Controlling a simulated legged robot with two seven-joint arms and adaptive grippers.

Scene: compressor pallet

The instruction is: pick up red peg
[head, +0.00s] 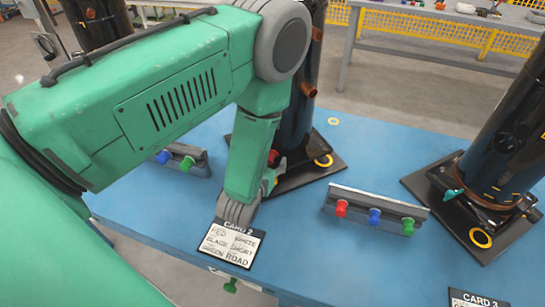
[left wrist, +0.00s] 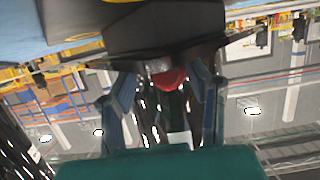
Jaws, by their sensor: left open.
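My left gripper (head: 273,174) is mostly hidden behind my green forearm, low beside the base of the middle black compressor (head: 296,115). A small red piece (head: 272,157) shows there, right by the gripper. In the left wrist view a round red end (left wrist: 169,78), likely the red peg, sits between the two open fingers of the gripper (left wrist: 163,88), under a dark plate (left wrist: 150,30). I cannot tell whether the fingers touch it. Another red peg (head: 341,208) sits in the grey rack on the right. My right gripper is not in view.
The grey rack (head: 376,205) also holds a blue peg (head: 375,216) and a green peg (head: 407,226). A second rack (head: 182,158) is at the left. A label card (head: 231,243) lies at the blue pallet's (head: 300,255) front edge. Another compressor (head: 500,150) stands at the right.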

